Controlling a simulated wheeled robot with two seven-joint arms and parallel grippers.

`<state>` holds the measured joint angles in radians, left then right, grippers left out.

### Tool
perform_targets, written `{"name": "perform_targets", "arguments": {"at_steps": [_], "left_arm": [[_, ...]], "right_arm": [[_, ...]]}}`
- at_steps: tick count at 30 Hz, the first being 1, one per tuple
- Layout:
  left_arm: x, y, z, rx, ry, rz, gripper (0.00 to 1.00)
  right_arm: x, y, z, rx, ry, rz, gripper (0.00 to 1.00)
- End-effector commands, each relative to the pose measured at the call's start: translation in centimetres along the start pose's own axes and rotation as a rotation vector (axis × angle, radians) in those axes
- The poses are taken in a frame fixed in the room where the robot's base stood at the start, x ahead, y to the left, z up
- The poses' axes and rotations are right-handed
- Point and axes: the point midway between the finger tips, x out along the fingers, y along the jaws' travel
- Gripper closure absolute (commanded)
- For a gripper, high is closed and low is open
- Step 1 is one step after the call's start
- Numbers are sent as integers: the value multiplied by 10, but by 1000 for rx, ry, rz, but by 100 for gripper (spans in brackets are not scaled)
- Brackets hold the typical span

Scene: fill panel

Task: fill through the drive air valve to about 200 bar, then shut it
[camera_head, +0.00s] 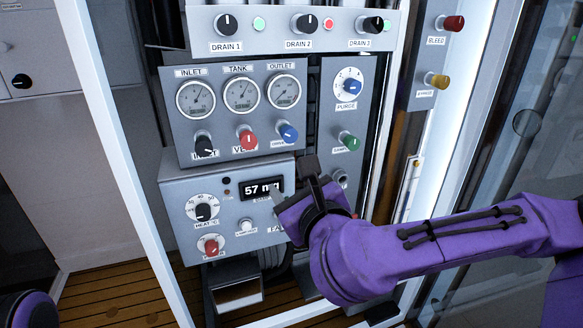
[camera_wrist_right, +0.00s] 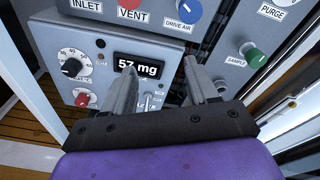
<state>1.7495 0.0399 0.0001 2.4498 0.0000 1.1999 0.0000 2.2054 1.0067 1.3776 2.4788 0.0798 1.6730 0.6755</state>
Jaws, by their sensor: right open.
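The drive air valve is a blue knob (camera_head: 288,133) at the lower right of the gauge panel. It also shows at the top of the right wrist view (camera_wrist_right: 189,10), above its DRIVE AIR label. Above it are three round dials: the inlet gauge (camera_head: 195,98), the tank gauge (camera_head: 241,94) and the outlet gauge (camera_head: 284,91). Their figures are too small to read. My right gripper (camera_head: 311,170) is open and empty, below and right of the blue knob and apart from it. Its two fingers (camera_wrist_right: 162,76) stand in front of the lower box. My left gripper is out of view.
Beside the blue knob are the red vent knob (camera_head: 248,139), black inlet knob (camera_head: 204,146) and green sample knob (camera_head: 348,141). The purge knob (camera_head: 351,87) is above right. Below, the display (camera_head: 262,188) reads 57 mg. A white frame post (camera_head: 125,160) stands left.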

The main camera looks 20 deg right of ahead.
Motion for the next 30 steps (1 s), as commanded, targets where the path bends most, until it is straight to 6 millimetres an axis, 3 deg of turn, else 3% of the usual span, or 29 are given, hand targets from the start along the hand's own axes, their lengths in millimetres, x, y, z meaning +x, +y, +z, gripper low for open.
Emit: {"name": "perform_targets", "arguments": {"at_steps": [1,3,6,24,30], "left_arm": [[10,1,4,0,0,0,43],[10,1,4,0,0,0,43],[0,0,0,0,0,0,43],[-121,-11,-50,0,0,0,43],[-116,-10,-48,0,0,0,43]], "right_arm": [[-7,-18,10,76,-41,-40,42],[-15,-35,26,144,-78,-72,42],[-16,-44,37,172,-92,-84,42],[33,-49,47,164,-86,-76,42],[73,-48,41,164,-90,-79,42]]}}
